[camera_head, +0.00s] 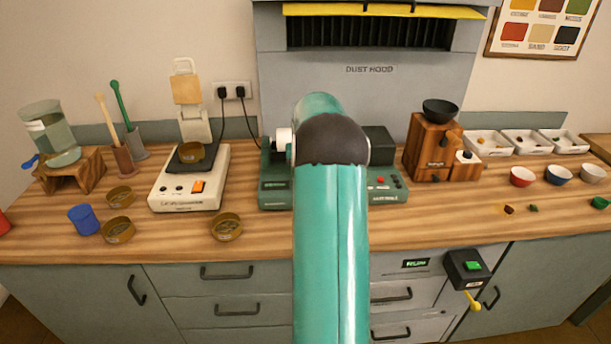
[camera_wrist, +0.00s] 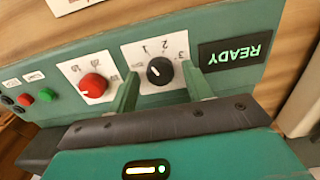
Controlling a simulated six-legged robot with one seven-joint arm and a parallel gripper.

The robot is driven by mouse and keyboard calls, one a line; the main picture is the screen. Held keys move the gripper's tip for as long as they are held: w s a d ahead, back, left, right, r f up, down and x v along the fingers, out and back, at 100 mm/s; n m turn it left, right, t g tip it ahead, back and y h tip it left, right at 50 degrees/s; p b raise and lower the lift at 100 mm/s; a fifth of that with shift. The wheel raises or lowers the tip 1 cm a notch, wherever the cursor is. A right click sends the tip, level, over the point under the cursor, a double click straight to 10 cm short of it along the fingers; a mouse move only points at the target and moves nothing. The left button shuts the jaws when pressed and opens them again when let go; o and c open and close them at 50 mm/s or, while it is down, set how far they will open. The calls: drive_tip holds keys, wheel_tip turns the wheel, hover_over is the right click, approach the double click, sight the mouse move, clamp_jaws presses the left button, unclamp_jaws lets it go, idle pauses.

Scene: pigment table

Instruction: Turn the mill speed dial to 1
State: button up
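The mill (camera_head: 277,188) is a green machine on the table, largely hidden behind my arm in the head view. Its panel (camera_wrist: 222,28) appears upside down in the wrist view. The black dial (camera_wrist: 159,71) sits on a white plate with small numbers around it; its pointer direction is hard to tell. My gripper (camera_wrist: 160,74) is open, with one green finger on each side of the black dial. Whether the fingers touch the dial cannot be told. In the head view the gripper and dial are hidden by my arm.
A red dial (camera_wrist: 94,86) is beside the black one, with a green button (camera_wrist: 46,95) and a red button (camera_wrist: 24,99) farther left. A lit READY display (camera_wrist: 235,52) is on the other side. A scale (camera_head: 190,187) and a wooden grinder (camera_head: 430,150) flank the mill.

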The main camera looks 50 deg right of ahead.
wheel_tip(320, 180, up, 14)
idle(0.7)
idle(0.4)
drive_tip(key=a+r+n+t+h, duration=0.1)
drive_tip(key=a+r+n, duration=0.25)
drive_tip(key=a, duration=1.15)
drive_tip(key=a+r+n+t, duration=0.15)
drive_tip(key=a+r, duration=0.25)
drive_tip(key=a, duration=1.1)
drive_tip(key=s+a+f+n+t, duration=0.1)
drive_tip(key=s+a+f+n, duration=0.1)
drive_tip(key=s+a+f, duration=0.2)
drive_tip(key=s+a+f+n+t+y, duration=0.1)
drive_tip(key=s+a+f, duration=0.3)
drive_tip(key=s+a, duration=0.6)
drive_tip(key=a+n+t, duration=0.1)
drive_tip(key=a, duration=0.4)
drive_tip(key=shift+s+n, duration=0.25)
drive_tip(key=shift+n, duration=0.15)
